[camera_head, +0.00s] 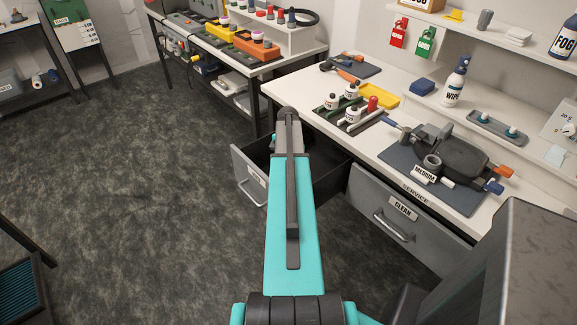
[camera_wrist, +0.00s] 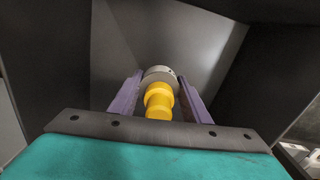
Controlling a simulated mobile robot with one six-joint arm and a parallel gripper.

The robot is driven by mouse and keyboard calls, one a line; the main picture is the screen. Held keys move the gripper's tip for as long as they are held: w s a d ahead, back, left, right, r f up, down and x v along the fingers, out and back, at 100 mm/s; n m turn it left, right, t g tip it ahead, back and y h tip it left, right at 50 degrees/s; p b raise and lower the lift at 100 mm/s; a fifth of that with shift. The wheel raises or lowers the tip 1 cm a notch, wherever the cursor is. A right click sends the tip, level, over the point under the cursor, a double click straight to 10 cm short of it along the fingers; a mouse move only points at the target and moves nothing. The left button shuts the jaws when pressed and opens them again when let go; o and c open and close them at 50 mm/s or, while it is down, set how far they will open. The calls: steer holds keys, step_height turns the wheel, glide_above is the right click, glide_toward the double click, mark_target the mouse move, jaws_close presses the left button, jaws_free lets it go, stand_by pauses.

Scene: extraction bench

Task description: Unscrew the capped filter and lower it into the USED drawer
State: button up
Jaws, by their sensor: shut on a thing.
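In the wrist view my gripper (camera_wrist: 160,76) has its two purple fingers shut on the capped filter. The filter (camera_wrist: 161,73) shows a grey round body, with a stepped yellow cap (camera_wrist: 158,100) toward the camera. Dark walls surround it, and a grey panel lies beyond. In the head view my arm reaches over the open drawer (camera_head: 241,172) at the bench's left end; its front label is too small to read. The arm hides my gripper, the filter and part of the drawer interior there. I cannot tell whether the filter touches the drawer floor.
The drawer labelled CLEAN (camera_head: 385,222) is shut, right of the open one. A dark device marked MEDIUM (camera_head: 458,158) sits on a mat on the bench (camera_head: 303,113). White bottles (camera_head: 331,101) stand in a tray near the front edge. Open floor lies left.

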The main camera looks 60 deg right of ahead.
steer(key=shift+f+b, duration=1)
steer(key=shift+f, duration=1.35)
steer(key=o, duration=1.3)
steer(key=shift+c, duration=0.2)
steer(key=shift+r, duration=0.1)
steer(key=shift+r+b, duration=1.2)
steer(key=shift+r, duration=5.6)
